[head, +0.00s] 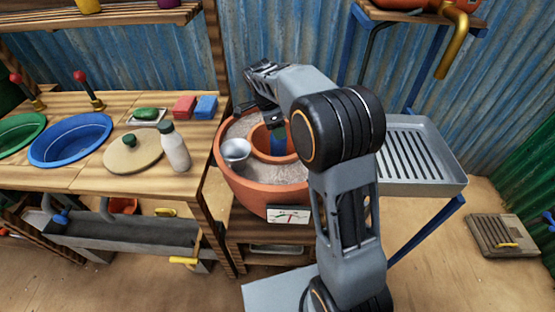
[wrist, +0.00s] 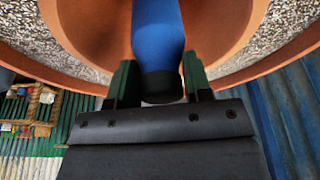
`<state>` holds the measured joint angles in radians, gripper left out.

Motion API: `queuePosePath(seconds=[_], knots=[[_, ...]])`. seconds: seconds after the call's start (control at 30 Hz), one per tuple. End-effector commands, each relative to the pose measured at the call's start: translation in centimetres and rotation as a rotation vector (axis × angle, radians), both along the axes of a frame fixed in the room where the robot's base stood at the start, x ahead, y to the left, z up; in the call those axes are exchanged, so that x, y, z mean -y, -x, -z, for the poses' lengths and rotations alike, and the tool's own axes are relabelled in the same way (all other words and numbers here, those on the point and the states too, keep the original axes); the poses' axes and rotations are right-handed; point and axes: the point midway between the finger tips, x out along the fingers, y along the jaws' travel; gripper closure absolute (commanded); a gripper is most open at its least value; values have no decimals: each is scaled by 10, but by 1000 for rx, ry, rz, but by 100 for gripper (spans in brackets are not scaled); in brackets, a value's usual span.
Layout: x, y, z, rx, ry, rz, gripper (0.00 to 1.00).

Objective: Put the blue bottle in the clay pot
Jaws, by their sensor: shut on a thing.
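The blue bottle (head: 277,144) is upright under my gripper (head: 273,118), its lower part inside the mouth of the inner clay pot (head: 261,142). That pot sits in a ring of grey grit within a larger clay pot (head: 245,190). In the wrist view my gripper's green fingers (wrist: 157,88) are shut on the blue bottle (wrist: 157,35) near its black end. The bottle points into the inner clay pot (wrist: 92,28), apart from its side walls as far as I can see. Its lower end is hidden.
A metal cup (head: 235,152) sits on the grit left of the inner pot. A white bottle (head: 174,148), a round lid (head: 133,153) and a blue basin (head: 70,140) stand on the left bench. A grey slatted tray (head: 418,155) is at right.

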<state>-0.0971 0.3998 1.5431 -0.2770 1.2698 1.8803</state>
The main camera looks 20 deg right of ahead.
Motion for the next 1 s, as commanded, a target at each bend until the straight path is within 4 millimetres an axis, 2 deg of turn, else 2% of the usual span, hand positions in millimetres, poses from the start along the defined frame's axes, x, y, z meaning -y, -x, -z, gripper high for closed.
queuePosePath(seconds=[0.1, 0.37, 0.7, 1.0], knots=[[-1, 0, 18, 0, 1, -1, 100], [-2, 0, 32, 0, 0, -3, 100], [-2, 0, 76, 0, 0, -3, 100], [-2, 0, 77, 2, -1, -2, 100]])
